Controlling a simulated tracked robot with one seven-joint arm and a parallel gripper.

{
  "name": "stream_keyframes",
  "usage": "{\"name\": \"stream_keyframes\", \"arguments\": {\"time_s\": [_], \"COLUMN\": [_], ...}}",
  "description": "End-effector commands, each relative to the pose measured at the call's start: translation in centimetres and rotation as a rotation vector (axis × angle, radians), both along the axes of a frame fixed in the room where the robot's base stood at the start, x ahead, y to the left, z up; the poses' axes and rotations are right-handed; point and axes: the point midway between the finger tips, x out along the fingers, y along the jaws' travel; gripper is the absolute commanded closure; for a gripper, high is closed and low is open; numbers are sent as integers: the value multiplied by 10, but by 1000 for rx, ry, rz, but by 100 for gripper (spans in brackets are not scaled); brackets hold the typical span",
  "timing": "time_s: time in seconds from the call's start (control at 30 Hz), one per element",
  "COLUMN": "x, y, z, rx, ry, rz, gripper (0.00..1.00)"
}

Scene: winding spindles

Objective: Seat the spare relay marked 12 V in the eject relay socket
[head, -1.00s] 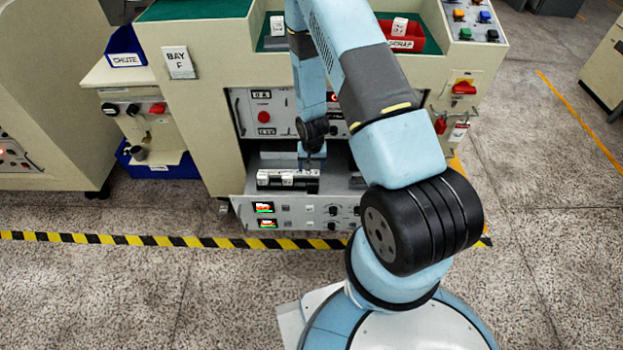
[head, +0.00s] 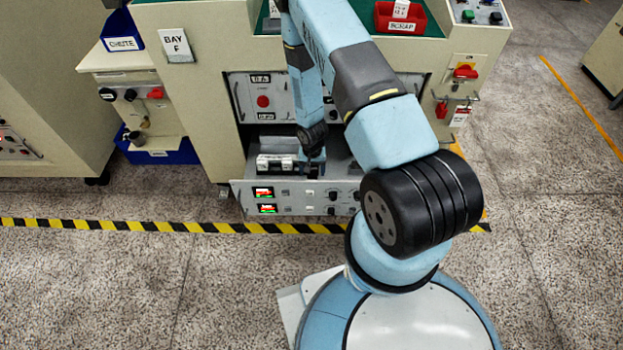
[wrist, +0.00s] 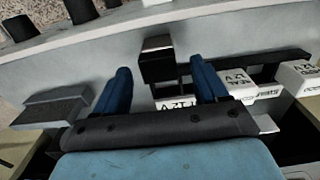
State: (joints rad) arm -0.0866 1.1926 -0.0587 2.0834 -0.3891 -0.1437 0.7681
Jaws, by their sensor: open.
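My gripper (wrist: 160,68) is open over the pulled-out drawer. It also shows in the head view (head: 312,170), small and dark. Between its blue fingertips in the wrist view is a dark block (wrist: 156,60) with a pale top edge; I cannot tell whether it is a relay or a socket, or whether the fingers touch it. Another (wrist: 232,84) also reads 12 V, and a third (wrist: 300,76) is at the right. I cannot read which socket is the eject socket.
The drawer's front panel (head: 300,198) has small displays and knobs. The red scrap bin (head: 405,20) holds a white-labelled piece. A blue chute bin (head: 121,32) is at the left. A grey ledge (wrist: 55,103) lies left of my gripper in the wrist view.

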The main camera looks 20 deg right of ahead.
Motion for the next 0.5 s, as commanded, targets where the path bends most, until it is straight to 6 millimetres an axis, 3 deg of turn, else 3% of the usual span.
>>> {"name": "stream_keyframes", "arguments": {"time_s": [0.17, 0.5], "x": [0, -3], "y": [0, 0], "z": [-7, -46], "rx": [0, -1], "ry": [0, 1], "rz": [1, 3], "gripper": [28, 28]}}
